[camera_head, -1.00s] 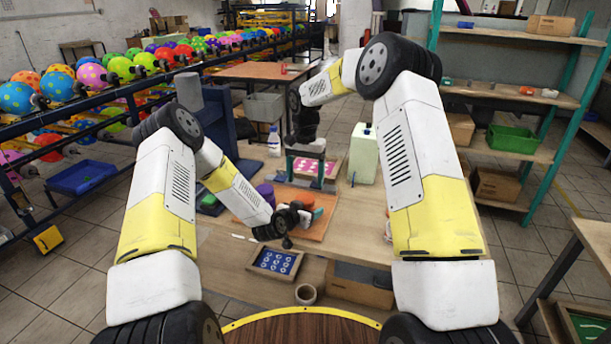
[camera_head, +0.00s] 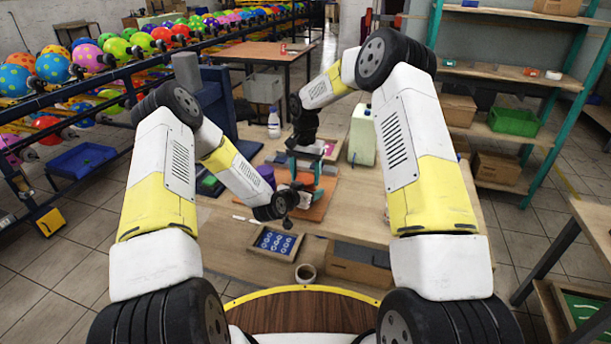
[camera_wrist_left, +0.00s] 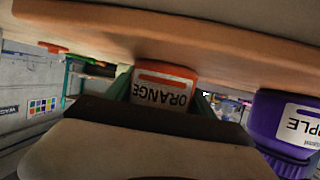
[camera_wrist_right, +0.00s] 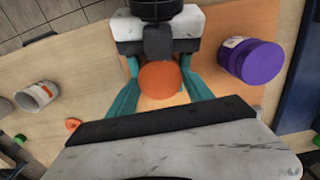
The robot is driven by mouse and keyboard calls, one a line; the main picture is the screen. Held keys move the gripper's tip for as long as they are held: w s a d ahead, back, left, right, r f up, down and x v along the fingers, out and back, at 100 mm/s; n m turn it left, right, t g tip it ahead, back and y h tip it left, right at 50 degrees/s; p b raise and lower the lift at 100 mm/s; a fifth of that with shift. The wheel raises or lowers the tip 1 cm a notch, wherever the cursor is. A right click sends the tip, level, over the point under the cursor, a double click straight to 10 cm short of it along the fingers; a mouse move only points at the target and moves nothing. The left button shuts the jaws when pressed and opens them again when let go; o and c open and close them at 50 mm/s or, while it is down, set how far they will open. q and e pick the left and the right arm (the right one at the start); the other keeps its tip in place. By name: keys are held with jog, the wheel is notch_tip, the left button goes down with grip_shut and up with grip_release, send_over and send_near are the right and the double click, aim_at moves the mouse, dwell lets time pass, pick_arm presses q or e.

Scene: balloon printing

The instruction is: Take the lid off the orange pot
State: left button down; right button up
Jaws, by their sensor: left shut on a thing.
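The orange pot (camera_wrist_left: 160,92), with its ORANGE label upside down, is between the teal fingers of my left gripper (camera_wrist_left: 165,97) in the left wrist view. In the head view my left gripper (camera_head: 287,200) is low at the pot and shut on it. The round orange lid (camera_wrist_right: 160,80) shows from above in the right wrist view. My right gripper (camera_wrist_right: 157,97) has its teal fingers spread on both sides of the lid, with small gaps. In the head view my right gripper (camera_head: 305,172) points down over the pot.
A purple pot (camera_wrist_right: 250,61) stands beside the orange pot on the orange board (camera_wrist_right: 264,20). A grey-white cup (camera_wrist_right: 37,96) stands on the wooden table. A pale green canister (camera_head: 362,137) stands behind right.

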jog(key=c, duration=0.7)
jog(key=shift+o, duration=0.2)
jog(key=n, duration=0.3)
jog(key=shift+d, duration=0.1)
jog(key=o, duration=1.5)
jog(key=shift+o, duration=0.2)
jog(key=shift+r, duration=0.1)
